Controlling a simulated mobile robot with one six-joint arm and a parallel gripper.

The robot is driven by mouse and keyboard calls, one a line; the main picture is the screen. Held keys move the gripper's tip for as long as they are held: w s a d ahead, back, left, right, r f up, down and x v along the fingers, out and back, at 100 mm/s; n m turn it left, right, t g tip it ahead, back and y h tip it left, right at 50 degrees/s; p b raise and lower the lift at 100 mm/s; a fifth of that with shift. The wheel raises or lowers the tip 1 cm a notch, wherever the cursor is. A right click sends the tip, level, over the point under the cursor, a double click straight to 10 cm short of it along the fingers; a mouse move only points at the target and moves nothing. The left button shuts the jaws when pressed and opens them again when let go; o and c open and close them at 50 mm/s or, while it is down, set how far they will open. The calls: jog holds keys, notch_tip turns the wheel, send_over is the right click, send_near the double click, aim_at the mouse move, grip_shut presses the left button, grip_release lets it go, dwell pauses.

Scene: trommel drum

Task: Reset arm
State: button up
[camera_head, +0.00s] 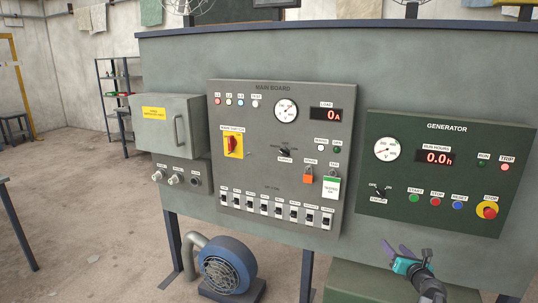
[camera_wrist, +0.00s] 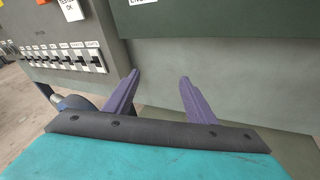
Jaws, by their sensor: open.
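My gripper (camera_head: 397,248) is at the lower right in the head view, in front of the grey panel stand and below the green generator panel (camera_head: 440,165). In the wrist view my gripper (camera_wrist: 160,95) shows two purple fingers spread apart with nothing between them. Beyond the fingers is the plain grey face of the stand (camera_wrist: 225,75). The fingers look clear of the panels, but the exact gap to the stand cannot be told.
The main board (camera_head: 275,165), with a yellow-and-red main switch (camera_head: 234,141) and a row of breakers, stands left of the generator panel. A grey box (camera_head: 170,124) is farther left. A blue blower (camera_head: 226,266) sits on the floor. A green box (camera_head: 365,285) lies below my gripper.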

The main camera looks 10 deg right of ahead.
jog(key=w+a+f+n+g+y, duration=0.1)
jog(key=w+a+f+n+y, duration=0.1)
jog(key=a+f, duration=0.45)
jog(key=w+a+f+n+g+y, duration=0.15)
jog(key=a+f, duration=0.25)
jog(key=a, duration=0.6)
jog(key=w+a+f+n+g+y, duration=0.1)
jog(key=w+a+f+n+y, duration=0.15)
jog(key=a+f, duration=0.5)
jog(key=s+a+f+n+g+y, duration=0.25)
jog(key=s+a+f+n, duration=0.35)
jog(key=a, duration=0.6)
jog(key=s+a+f+n+g+y, duration=0.1)
jog(key=s+a+f+n+g, duration=0.25)
jog(key=a+f, duration=0.6)
jog(key=s+a+f+n+g, duration=0.35)
jog(key=s+a+n, duration=0.25)
jog(key=s, duration=0.4)
jog(key=s+a+f+n+g, duration=0.3)
jog(key=s+a+f+n, duration=0.25)
jog(key=s, duration=0.45)
jog(key=s+d+n+g+h, duration=0.5)
jog(key=s+d+n, duration=0.3)
jog(key=s+n, duration=0.5)
jog(key=shift+s+d+f+n+h, duration=0.3)
jog(key=shift+n+h, duration=0.15)
jog(key=shift+n, duration=0.45)
